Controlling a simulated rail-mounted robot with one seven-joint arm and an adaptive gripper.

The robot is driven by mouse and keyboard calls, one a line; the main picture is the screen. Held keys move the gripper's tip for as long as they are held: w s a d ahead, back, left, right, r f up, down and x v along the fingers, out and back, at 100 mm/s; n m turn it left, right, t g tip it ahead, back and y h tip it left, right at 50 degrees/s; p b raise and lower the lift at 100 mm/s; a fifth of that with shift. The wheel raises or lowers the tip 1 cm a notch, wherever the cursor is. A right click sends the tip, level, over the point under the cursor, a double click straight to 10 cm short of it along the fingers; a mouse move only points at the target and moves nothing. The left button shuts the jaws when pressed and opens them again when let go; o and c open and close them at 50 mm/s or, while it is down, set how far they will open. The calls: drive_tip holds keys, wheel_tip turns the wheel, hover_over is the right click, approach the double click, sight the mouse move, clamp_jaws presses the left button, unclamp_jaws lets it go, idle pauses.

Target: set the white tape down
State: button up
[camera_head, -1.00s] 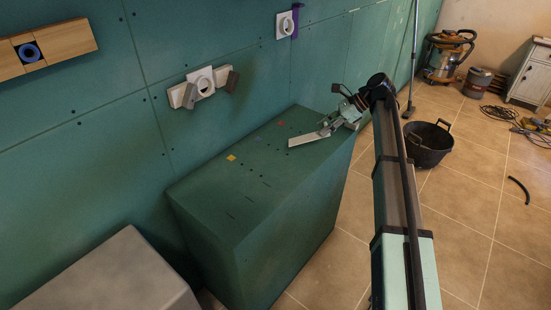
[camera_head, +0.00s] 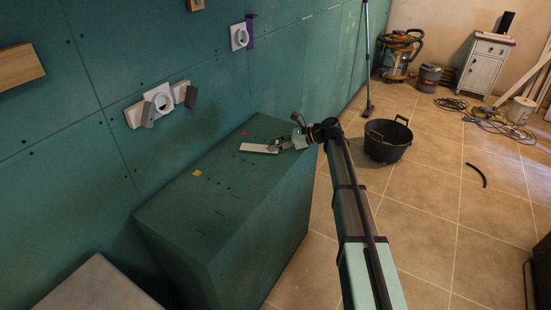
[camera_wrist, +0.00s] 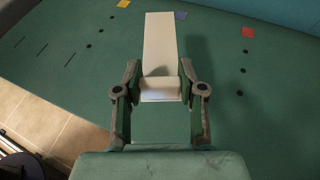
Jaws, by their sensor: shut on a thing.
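The white tape (camera_head: 260,148) is a pale strip with a thicker roll at its near end. In the wrist view the strip (camera_wrist: 160,45) points away from me over the green block's top (camera_wrist: 100,95). My gripper (camera_wrist: 160,82) is shut on the roll end, one finger on each side. In the head view my gripper (camera_head: 285,144) is low over the far right part of the green block (camera_head: 235,220). A shadow shows beside the strip. I cannot tell whether the tape touches the top.
A white wall fitting (camera_head: 158,99) is on the green wall behind. A black bucket (camera_head: 387,140) stands on the floor to the right. The block's near left top is clear.

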sight(276, 165)
drive_tip(key=shift+f+p, duration=0.45)
drive_tip(key=shift+f, duration=3.3)
drive_tip(key=o, duration=0.8)
